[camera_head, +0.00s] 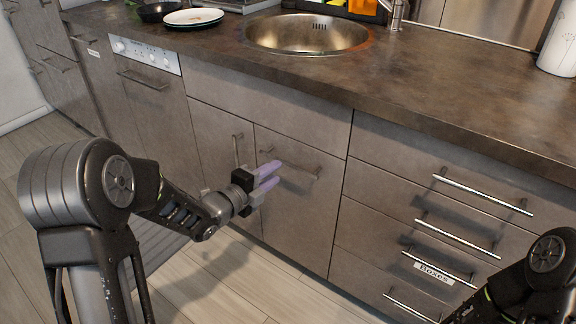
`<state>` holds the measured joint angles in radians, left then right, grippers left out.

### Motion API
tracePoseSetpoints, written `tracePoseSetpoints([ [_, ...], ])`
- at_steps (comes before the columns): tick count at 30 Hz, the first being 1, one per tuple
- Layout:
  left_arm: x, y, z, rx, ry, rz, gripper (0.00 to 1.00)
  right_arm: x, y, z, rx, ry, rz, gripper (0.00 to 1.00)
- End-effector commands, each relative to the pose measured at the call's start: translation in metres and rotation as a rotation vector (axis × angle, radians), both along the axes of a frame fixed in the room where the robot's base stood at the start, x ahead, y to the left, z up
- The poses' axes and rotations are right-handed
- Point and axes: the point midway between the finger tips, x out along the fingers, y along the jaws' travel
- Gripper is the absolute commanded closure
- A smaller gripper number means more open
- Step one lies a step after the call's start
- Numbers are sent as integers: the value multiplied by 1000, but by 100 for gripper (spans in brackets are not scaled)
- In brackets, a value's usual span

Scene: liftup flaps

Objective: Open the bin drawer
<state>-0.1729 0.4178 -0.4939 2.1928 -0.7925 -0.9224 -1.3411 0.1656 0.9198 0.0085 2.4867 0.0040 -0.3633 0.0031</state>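A tall grey-brown front panel (302,202) under the sink has a handle (303,173) running across its upper part. It bears no readable label, so I cannot tell for sure that it is the bin drawer. It looks closed, flush with the panels around it. My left gripper (276,173), with two purple fingers, is in front of this panel at its handle. The fingers are apart with a gap between them, and they cover part of the handle's left half. I cannot tell whether they touch it. My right arm shows at the lower right, but its gripper is out of view.
Left of the panel is a door with an upright handle (237,150). To the right are stacked drawers with long handles, one labelled "BOXES" (433,272). A dishwasher (150,90) stands further left. The counter holds a sink (308,34) and plates (193,17). The floor in front is clear.

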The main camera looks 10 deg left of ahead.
Motion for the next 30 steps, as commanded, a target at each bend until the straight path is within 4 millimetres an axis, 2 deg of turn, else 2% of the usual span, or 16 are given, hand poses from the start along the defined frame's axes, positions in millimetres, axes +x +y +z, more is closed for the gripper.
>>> tracePoseSetpoints([
  [15, 62, -25, -14, 1, 0, -1, 68, 3, -3, -15, -5, -5, -8, 64],
  [26, 67, -27, -14, 0, 0, 0, 69, 3, -3, -15, -5, -6, -8, 64],
  [30, 67, -27, -14, 0, 0, 0, 80, 3, -3, -15, -4, -6, -7, 64],
])
